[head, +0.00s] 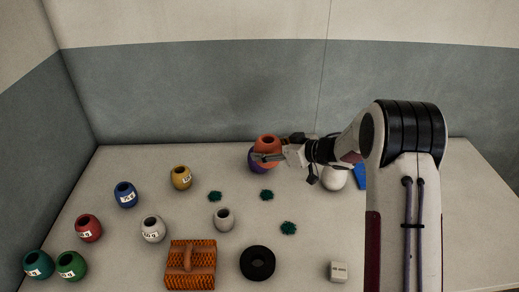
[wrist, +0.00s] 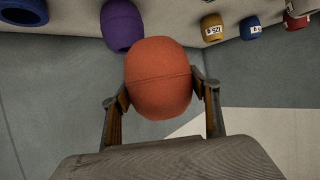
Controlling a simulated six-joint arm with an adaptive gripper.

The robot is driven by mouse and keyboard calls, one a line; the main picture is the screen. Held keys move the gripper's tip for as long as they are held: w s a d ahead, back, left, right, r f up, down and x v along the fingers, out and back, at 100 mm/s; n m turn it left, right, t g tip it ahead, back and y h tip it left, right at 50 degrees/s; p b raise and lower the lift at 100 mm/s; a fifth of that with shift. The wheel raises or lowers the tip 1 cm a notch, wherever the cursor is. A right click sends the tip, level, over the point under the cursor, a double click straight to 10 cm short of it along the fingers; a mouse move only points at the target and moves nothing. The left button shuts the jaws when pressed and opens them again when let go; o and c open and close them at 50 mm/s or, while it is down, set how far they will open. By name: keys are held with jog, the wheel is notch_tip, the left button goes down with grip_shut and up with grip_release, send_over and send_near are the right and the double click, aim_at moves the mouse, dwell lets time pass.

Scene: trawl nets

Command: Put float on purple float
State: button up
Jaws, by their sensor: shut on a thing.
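An orange-red float (head: 267,145) with a dark hole in its top is held between the fingers of my gripper (head: 268,157). In the wrist view the orange-red float (wrist: 160,78) fills the space between both fingertips. I cannot tell whether the two floats touch.
A yellow float (head: 181,178), blue float (head: 125,195), red float (head: 88,228) and others stand left. Green tufts (head: 266,195) lie mid-table. An orange woven block (head: 191,265) and black ring (head: 257,263) lie in front. A white round object (head: 334,179) is beside my arm.

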jog(key=w+a+r+m+t+h, duration=0.1)
jog(key=w+a+r+m+h, duration=0.1)
jog(key=w+r, duration=0.5)
jog(key=w, duration=0.3)
jog(key=shift+w+a+r+m+t, duration=0.15)
jog(key=shift+w+r+m+t, duration=0.15)
jog(key=shift+w+t, duration=0.1)
jog(key=shift+f, duration=3.15)
jog(key=shift+f, duration=1.9)
jog(key=shift+f, duration=0.1)
